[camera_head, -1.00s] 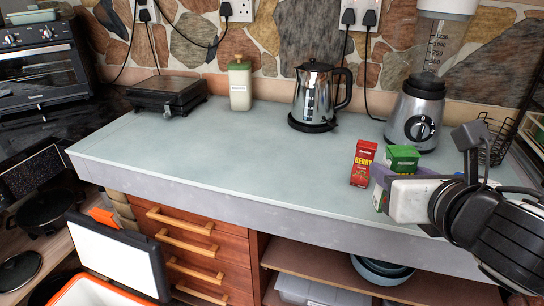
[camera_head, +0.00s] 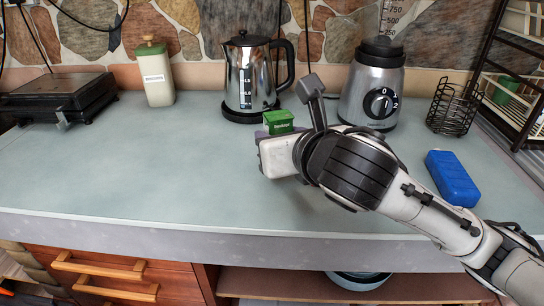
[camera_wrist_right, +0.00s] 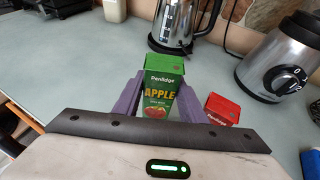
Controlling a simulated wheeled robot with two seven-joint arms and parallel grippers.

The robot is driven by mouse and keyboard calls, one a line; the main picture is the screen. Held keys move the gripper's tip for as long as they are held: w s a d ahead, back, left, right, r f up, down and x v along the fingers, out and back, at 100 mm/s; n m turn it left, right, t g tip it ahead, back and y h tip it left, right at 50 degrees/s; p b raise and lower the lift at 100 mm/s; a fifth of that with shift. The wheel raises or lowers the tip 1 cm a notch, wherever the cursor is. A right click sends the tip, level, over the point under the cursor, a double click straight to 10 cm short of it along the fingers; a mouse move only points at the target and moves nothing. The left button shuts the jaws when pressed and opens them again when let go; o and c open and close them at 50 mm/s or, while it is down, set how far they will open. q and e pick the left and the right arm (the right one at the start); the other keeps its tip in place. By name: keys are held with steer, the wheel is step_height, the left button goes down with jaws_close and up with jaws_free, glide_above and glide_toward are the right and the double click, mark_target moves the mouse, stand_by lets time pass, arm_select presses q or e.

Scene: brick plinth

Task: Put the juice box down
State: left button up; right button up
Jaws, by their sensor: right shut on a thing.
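A green apple juice box (camera_head: 278,122) is upright in my right gripper (camera_head: 268,137), in front of the kettle; its lower part is hidden by the gripper. In the right wrist view the same juice box (camera_wrist_right: 161,88) stands between the two purple fingers of the gripper (camera_wrist_right: 160,98), which press on its sides. I cannot tell whether its base touches the grey counter (camera_head: 130,180). A red juice box (camera_wrist_right: 222,109) stands on the counter to the right in the wrist view; my right arm hides it in the head view. My left gripper does not show.
A steel kettle (camera_head: 249,78) is close behind the box. A blender (camera_head: 371,90) stands to its right, with a wire basket (camera_head: 453,108) and blue block (camera_head: 452,178) farther right. A cream bottle (camera_head: 156,75) and black appliance (camera_head: 58,98) are at left. The counter's left-middle is clear.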

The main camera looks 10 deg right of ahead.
steer(key=shift+f+b, duration=0.45)
steer(key=shift+f, duration=1.3)
steer(key=shift+f, duration=0.2)
steer(key=o, duration=1.2)
